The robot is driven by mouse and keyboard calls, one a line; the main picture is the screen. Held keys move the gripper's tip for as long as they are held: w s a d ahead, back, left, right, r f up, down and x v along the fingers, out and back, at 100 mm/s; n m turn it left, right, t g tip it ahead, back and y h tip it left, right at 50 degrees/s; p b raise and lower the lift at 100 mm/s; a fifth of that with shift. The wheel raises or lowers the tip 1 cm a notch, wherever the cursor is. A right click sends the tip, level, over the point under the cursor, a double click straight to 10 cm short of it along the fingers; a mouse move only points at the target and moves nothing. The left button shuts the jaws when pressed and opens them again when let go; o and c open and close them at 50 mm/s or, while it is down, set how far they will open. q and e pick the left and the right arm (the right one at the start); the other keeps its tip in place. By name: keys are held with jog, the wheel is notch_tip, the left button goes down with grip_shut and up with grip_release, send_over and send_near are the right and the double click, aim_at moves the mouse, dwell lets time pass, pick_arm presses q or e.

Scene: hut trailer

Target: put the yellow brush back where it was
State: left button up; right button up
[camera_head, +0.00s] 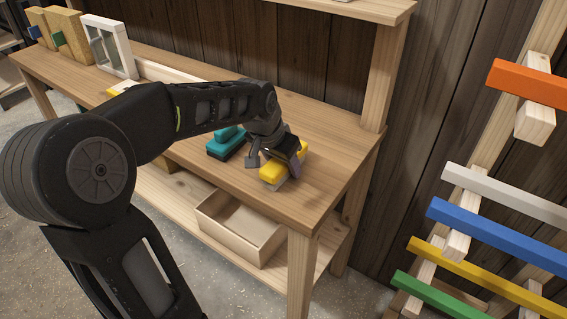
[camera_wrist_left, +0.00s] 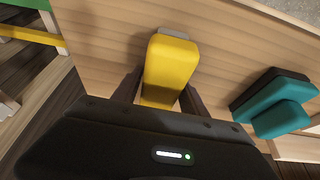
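The yellow brush (camera_head: 272,172) has a yellow body over a pale grey bottom. It rests on the wooden workbench (camera_head: 330,170) near its right end. My left gripper (camera_head: 275,165) is over the brush, with one finger at each side of it. In the left wrist view the yellow brush (camera_wrist_left: 172,62) lies between the two dark fingers (camera_wrist_left: 160,95). The fingers look spread, and any contact with the brush is hard to make out. My right gripper is in neither view.
A teal brush (camera_head: 226,143) with a dark bottom stands left of the yellow one. An open wooden box (camera_head: 240,232) sits on the lower shelf. A white frame (camera_head: 108,48) stands at the bench's far left. A rack with coloured bars (camera_head: 490,228) is at the right.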

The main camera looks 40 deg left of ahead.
pick_arm(q)
jog(key=shift+o, duration=1.1)
jog(key=shift+r, duration=0.1)
jog(key=shift+r, duration=0.2)
jog(key=v, duration=1.2)
jog(key=shift+s+f+p, duration=0.1)
jog(key=shift+p, duration=0.2)
jog(key=shift+f, duration=0.1)
